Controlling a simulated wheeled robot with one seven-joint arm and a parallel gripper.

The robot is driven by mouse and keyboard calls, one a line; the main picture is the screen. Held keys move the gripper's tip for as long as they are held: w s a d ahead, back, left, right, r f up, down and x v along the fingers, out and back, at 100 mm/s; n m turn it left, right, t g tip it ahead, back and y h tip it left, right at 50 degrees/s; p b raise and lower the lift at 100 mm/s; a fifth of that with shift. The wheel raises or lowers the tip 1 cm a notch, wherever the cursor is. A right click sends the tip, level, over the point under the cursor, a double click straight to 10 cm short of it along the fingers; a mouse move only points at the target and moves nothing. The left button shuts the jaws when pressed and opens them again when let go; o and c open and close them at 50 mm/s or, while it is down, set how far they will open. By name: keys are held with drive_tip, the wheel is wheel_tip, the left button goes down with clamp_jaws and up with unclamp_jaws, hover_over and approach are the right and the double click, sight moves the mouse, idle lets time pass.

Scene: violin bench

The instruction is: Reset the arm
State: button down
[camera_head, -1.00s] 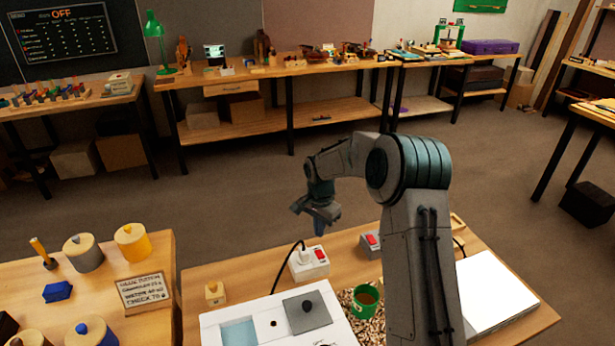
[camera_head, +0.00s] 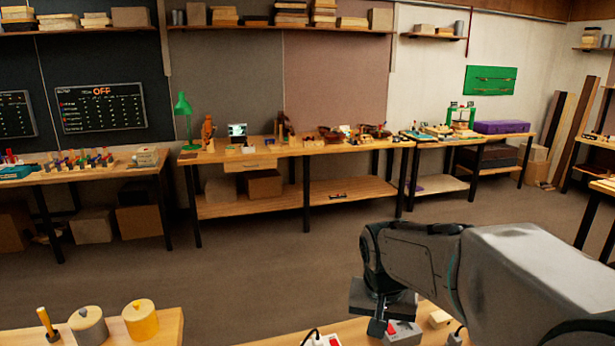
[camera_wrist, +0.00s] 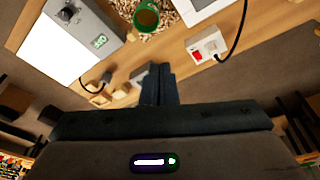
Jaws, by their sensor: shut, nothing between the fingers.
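My gripper (camera_head: 378,326) hangs at the lower right of the head view, at the end of my folded arm. It points down above the near bench (camera_head: 350,332). In the wrist view, my gripper (camera_wrist: 158,72) shows as two dark fingers pressed together, with nothing between them. Beyond the fingertips lie a grey box with a red switch (camera_wrist: 142,76), partly hidden by the fingers, and a white power strip with a red switch (camera_wrist: 207,46).
The wrist view shows a green cup (camera_wrist: 147,18) on wood chips and a grey-white device with a green display (camera_wrist: 78,38). Black cables cross the bench. In the head view, pots (camera_head: 139,318) stand on a bench at lower left. Open floor (camera_head: 250,262) separates these from the back workbench (camera_head: 290,150).

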drive_tip(key=s+d+n+t, duration=0.1)
drive_tip(key=s+n, duration=0.1)
drive_tip(key=s, duration=1.2)
drive_tip(key=shift+d+r+n+y, duration=0.2)
drive_tip(key=shift+d+n+y, duration=0.15)
drive_tip(key=shift+n+y, duration=0.05)
